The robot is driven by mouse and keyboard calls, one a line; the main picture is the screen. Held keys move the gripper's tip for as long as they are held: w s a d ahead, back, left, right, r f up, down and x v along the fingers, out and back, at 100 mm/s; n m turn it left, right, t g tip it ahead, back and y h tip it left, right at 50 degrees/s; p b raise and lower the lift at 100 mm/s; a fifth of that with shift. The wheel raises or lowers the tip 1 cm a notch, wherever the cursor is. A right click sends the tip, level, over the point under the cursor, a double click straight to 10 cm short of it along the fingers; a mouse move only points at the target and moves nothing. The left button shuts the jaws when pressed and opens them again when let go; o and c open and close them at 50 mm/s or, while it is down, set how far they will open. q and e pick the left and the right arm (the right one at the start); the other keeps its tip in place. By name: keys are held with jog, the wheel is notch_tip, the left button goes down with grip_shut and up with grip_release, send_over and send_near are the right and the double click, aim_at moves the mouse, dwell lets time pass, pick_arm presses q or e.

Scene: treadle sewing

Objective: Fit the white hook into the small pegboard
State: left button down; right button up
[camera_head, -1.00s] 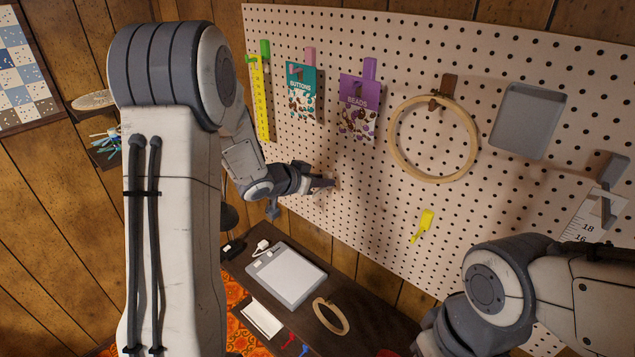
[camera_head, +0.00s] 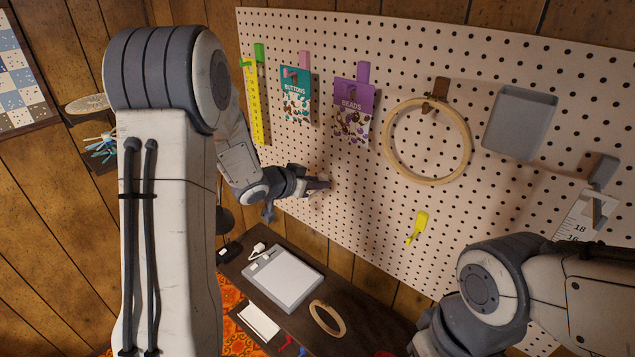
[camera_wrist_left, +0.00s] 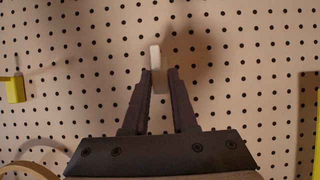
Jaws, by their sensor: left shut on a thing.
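The white hook (camera_wrist_left: 156,58) stands between the fingertips of my left gripper (camera_wrist_left: 159,74) in the left wrist view, its end sticking out beyond them. The gripper is shut on it. In the head view my left gripper (camera_head: 318,184) is close to the perforated pegboard (camera_head: 350,205), below the buttons and beads packets. The hook is too small to make out there. I cannot tell whether the hook touches the board or sits in a hole. My right arm comes in at the lower right of the head view, but its gripper is out of sight.
On the board hang a yellow ruler (camera_head: 255,105), a buttons packet (camera_head: 295,97), a beads packet (camera_head: 352,120), a wooden hoop (camera_head: 467,150), a grey tray (camera_head: 520,122) and a yellow hook (camera_head: 418,227). Below is a dark tabletop (camera_head: 355,330) with a grey-white tablet (camera_head: 283,277). Board around the gripper is bare.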

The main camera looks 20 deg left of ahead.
pick_arm(q)
jog(key=shift+p, duration=0.35)
dwell(0.7)
jog(key=shift+w+d, duration=0.2)
jog(key=shift+w, duration=0.35)
jog(key=shift+w+d, duration=0.2)
jog(key=shift+w, duration=0.35)
jog(key=c, duration=0.6)
grip_release()
jog(key=shift+s, duration=0.1)
jog(key=shift+s+a+r, duration=0.1)
jog(key=shift+s+r, duration=0.15)
jog(key=shift+s, duration=0.05)
jog(key=v, duration=0.9)
jog(key=shift+s+a+r, duration=0.1)
jog(key=shift+s+a, duration=0.05)
jog(key=shift+s, duration=0.1)
